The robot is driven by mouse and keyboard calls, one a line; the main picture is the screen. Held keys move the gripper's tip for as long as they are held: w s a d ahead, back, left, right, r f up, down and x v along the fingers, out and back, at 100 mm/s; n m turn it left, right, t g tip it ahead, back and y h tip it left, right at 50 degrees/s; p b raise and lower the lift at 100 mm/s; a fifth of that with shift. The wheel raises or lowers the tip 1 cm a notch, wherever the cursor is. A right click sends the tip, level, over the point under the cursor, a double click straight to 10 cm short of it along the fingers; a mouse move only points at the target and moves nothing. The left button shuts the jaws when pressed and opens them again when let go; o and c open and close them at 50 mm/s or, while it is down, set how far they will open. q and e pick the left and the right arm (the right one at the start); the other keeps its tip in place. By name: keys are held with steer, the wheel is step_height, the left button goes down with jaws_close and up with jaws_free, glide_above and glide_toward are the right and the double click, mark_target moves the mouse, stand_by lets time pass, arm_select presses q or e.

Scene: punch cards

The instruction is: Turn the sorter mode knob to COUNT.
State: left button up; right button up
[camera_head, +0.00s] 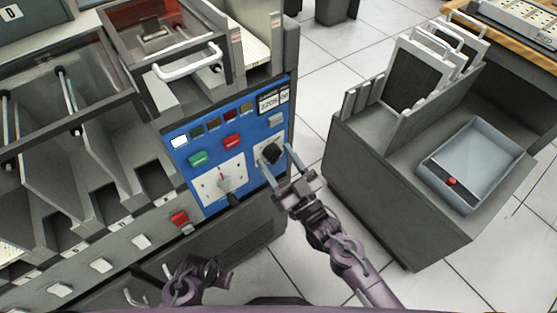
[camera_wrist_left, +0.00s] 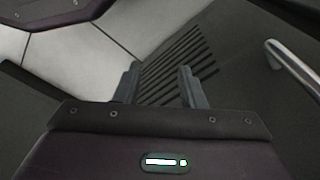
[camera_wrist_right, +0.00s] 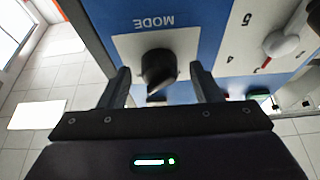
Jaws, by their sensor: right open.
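The black mode knob (camera_head: 271,153) sits on a white plate at the right end of the sorter's blue control panel (camera_head: 247,126). In the right wrist view the knob (camera_wrist_right: 158,68) stands under the upside-down word MODE. My right gripper (camera_wrist_right: 162,88) is open, with one finger on each side of the knob in that view; I cannot tell if they touch it. In the head view the right gripper (camera_head: 277,166) is at the knob. The COUNT marking cannot be made out. My left gripper (camera_wrist_left: 159,84) is open and empty, near a dark slotted vent (camera_wrist_left: 178,62).
A numbered dial (camera_head: 222,182) with a pointer is left of the mode knob, below green (camera_head: 197,159) and red (camera_head: 232,141) buttons. A red switch (camera_head: 180,218) is lower left. A grey cabinet with a blue-grey tray (camera_head: 470,163) stands right, across a tiled gap.

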arm_select(q)
steer(key=shift+w+r, duration=0.1)
steer(key=shift+r, duration=0.2)
arm_select(e)
steer(key=v, duration=0.7)
steer(key=shift+s+d+f, duration=0.15)
steer(key=shift+s+d, duration=0.05)
steer(key=shift+s, duration=0.15)
